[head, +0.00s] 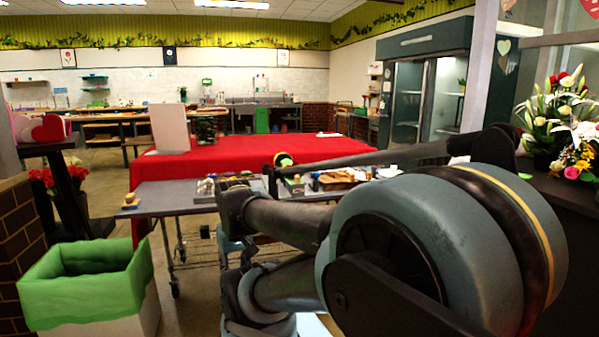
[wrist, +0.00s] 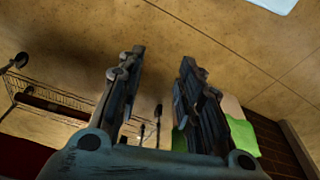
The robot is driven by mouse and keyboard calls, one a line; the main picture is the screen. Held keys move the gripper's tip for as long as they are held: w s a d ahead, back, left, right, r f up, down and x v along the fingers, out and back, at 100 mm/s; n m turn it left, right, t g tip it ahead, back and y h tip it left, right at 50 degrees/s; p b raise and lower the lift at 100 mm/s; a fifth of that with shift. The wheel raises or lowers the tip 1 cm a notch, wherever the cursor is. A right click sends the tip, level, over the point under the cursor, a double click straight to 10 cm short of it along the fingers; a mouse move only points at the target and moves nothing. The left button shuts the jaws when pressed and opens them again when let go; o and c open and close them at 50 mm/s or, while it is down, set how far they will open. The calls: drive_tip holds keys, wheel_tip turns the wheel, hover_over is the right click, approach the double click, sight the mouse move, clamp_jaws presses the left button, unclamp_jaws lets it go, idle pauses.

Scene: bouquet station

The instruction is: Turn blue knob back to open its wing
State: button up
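My gripper (wrist: 162,60) is in the wrist view with its two fingers apart and nothing between them. It is over bare tan floor, clear of any object. In the head view my arm fills the right and lower middle, and I cannot make out the gripper's fingers there. I cannot pick out a blue knob or a wing in either view. Small items, too small to identify, lie on the grey cart (head: 165,202) beyond my arm, and my arm hides part of its top.
A bin with a green liner (head: 85,285) stands at the lower left, and its liner shows in the wrist view (wrist: 243,137). A red-covered table (head: 240,153) stands behind the cart. A flower bouquet (head: 562,115) is at the right. The cart's wire shelf (wrist: 50,100) shows in the wrist view.

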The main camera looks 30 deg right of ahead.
drive_tip(key=shift+a, duration=0.2)
drive_tip(key=shift+o, duration=0.6)
drive_tip(key=shift+o, duration=0.9)
drive_tip(key=shift+s+r, duration=0.25)
drive_tip(key=w+d+r, duration=0.3)
drive_tip(key=w+r, duration=0.1)
drive_tip(key=r, duration=0.3)
drive_tip(key=w+d+r, duration=0.3)
drive_tip(key=w+r, duration=0.2)
drive_tip(key=r, duration=0.2)
drive_tip(key=w+d+r+g, duration=0.1)
drive_tip(key=w+d+r, duration=0.5)
drive_tip(key=d+r, duration=0.3)
drive_tip(key=w+d+r+g, duration=0.1)
drive_tip(key=w+d+r, duration=0.6)
drive_tip(key=d, duration=0.4)
drive_tip(key=w+d+r, duration=0.1)
drive_tip(key=d+r, duration=0.1)
drive_tip(key=d, duration=0.5)
drive_tip(key=w+d+r, duration=0.1)
drive_tip(key=d+r, duration=0.2)
drive_tip(key=d, duration=0.5)
drive_tip(key=shift+m, duration=0.3)
drive_tip(key=f, duration=1.7)
drive_tip(key=shift+s+a+f, duration=0.15)
drive_tip(key=shift+a+f, duration=0.1)
drive_tip(key=shift+a, duration=0.15)
drive_tip(key=shift+c, duration=0.2)
